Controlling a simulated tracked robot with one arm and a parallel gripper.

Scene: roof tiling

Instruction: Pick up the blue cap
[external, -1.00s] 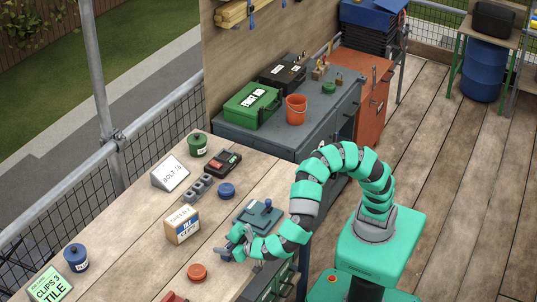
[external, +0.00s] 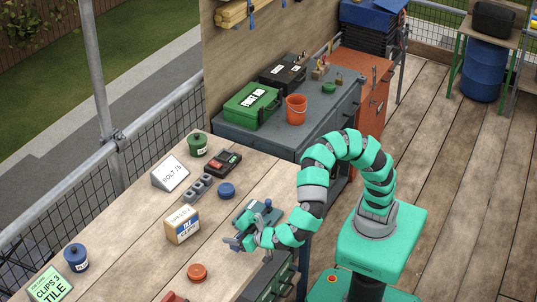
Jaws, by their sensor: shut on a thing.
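A low round blue cap (external: 227,190) lies on the wooden bench beside the row of grey blocks. My gripper (external: 231,243) is over the bench's right part, nearer the camera than this cap and clearly apart from it. Its jaws point left and are shut on a small dark grey thing, too small and too covered by the fingers to name. A blue lidded jar (external: 76,257) stands at the bench's left end.
A teal plate with a blue knob (external: 267,204) sits just behind my gripper, partly hidden. A SPEED box (external: 182,225), an orange cap (external: 197,272), a BOLT 76 sign (external: 171,174) and a green jar (external: 198,145) stand around.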

